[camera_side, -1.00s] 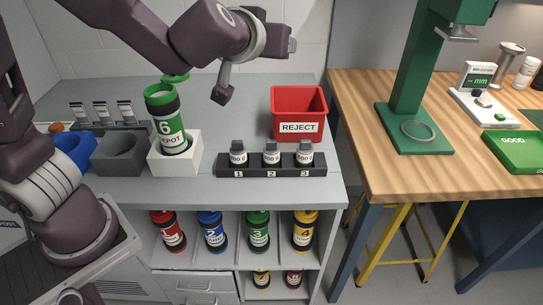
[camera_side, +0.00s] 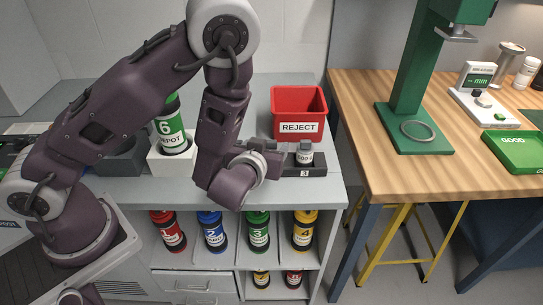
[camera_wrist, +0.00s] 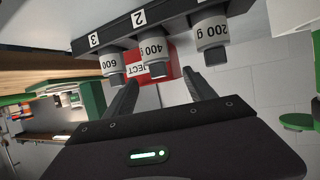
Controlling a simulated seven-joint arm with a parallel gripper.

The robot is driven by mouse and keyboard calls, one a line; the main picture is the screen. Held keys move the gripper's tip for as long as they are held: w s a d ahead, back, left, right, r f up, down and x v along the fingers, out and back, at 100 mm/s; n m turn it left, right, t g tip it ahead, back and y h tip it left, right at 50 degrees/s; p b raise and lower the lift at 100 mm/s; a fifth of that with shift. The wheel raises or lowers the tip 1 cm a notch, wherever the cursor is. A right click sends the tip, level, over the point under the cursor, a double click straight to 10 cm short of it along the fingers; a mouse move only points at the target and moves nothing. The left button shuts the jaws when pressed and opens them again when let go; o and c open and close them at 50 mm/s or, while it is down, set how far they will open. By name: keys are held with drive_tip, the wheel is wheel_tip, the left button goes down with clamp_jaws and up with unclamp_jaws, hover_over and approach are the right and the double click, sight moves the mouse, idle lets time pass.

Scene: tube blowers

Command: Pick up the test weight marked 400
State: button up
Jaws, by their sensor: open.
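The test weight marked 400 g (camera_wrist: 153,50) is a pale cylinder with a dark cap, upside down in the wrist view. It sits at position 2 of the dark rack (camera_wrist: 115,52), between the weights marked 600 (camera_wrist: 111,65) and 200 g (camera_wrist: 211,32). My gripper (camera_wrist: 160,82) is open and empty. Its fingertips lie to either side of the 400 weight's cap in that picture; I cannot tell how much depth separates them. In the side view my gripper (camera_side: 268,160) is at the rack, and my arm hides most of the rack and weights.
The weight at position 3 (camera_side: 305,154) stands close beside my gripper. A red REJECT bin (camera_side: 298,105) is behind the rack. A green-labelled tube 6 (camera_side: 171,130) stands in a white holder (camera_side: 170,166) to the left. Several coloured tubes fill the shelf below.

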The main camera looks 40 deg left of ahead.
sight(274, 147)
wheel_tip(274, 147, down, 2)
drive_tip(key=shift+f, duration=0.1)
drive_tip(key=shift+w+f, duration=0.15)
drive_tip(key=shift+f, duration=0.2)
drive_tip(key=x, duration=0.6)
drive_tip(key=shift+w+a+f, duration=0.15)
drive_tip(key=shift+w+a, duration=0.1)
drive_tip(key=shift+w, duration=0.05)
clamp_jaws()
